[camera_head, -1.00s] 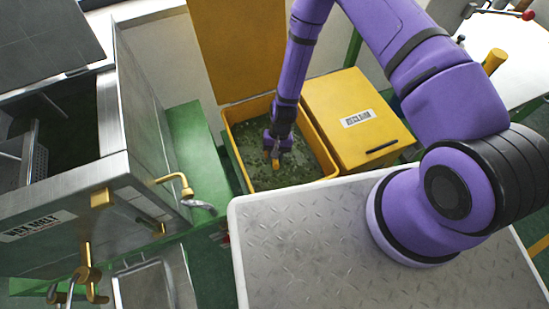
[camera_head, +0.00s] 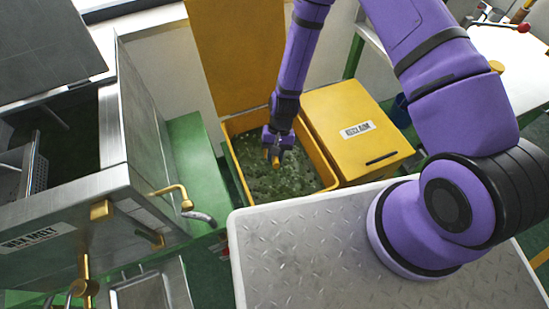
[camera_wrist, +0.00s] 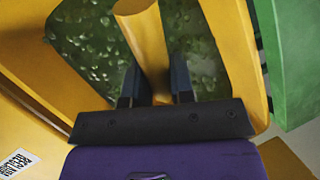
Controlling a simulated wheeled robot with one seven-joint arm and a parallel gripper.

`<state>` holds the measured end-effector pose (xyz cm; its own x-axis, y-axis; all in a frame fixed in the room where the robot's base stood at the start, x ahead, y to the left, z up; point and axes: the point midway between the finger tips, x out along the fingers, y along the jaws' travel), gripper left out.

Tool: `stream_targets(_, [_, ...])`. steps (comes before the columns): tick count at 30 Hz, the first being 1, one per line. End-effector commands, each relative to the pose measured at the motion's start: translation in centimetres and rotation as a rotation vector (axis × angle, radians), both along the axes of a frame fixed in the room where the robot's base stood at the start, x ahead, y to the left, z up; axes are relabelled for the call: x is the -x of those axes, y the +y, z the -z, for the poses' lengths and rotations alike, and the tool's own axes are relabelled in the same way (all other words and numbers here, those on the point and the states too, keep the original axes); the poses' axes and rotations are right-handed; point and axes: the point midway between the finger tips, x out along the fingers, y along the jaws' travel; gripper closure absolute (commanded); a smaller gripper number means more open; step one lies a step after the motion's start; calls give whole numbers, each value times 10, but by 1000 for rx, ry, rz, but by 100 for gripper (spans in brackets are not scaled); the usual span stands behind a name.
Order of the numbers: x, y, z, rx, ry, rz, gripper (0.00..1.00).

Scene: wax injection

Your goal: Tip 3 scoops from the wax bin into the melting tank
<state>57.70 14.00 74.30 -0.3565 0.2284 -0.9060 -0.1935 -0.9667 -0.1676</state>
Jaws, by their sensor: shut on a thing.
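The wax bin (camera_head: 328,176) is an open yellow box with its lid up, holding green wax pieces; it also shows in the wrist view (camera_wrist: 205,70). In the wrist view my gripper (camera_wrist: 156,90) is shut on the yellow handle of the scoop (camera_wrist: 146,45). The scoop's bowl is not visible, so I cannot tell whether it carries wax. The melting tank (camera_head: 142,125) is a steel box at the left with its lid open and a dark inside.
A shut yellow bin labelled reclaim (camera_head: 350,130) stands right beside the wax bin. A green surface (camera_head: 195,165) lies between tank and bin. A brass tap (camera_head: 180,195) juts from the tank. My metal deck (camera_head: 300,260) is bare.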

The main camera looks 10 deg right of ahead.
Motion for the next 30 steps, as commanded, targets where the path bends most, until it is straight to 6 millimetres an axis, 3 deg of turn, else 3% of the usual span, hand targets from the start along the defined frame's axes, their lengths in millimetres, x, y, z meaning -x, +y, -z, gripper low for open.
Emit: stream_targets(30, [0, 0, -88, 0, -2, -1, 100])
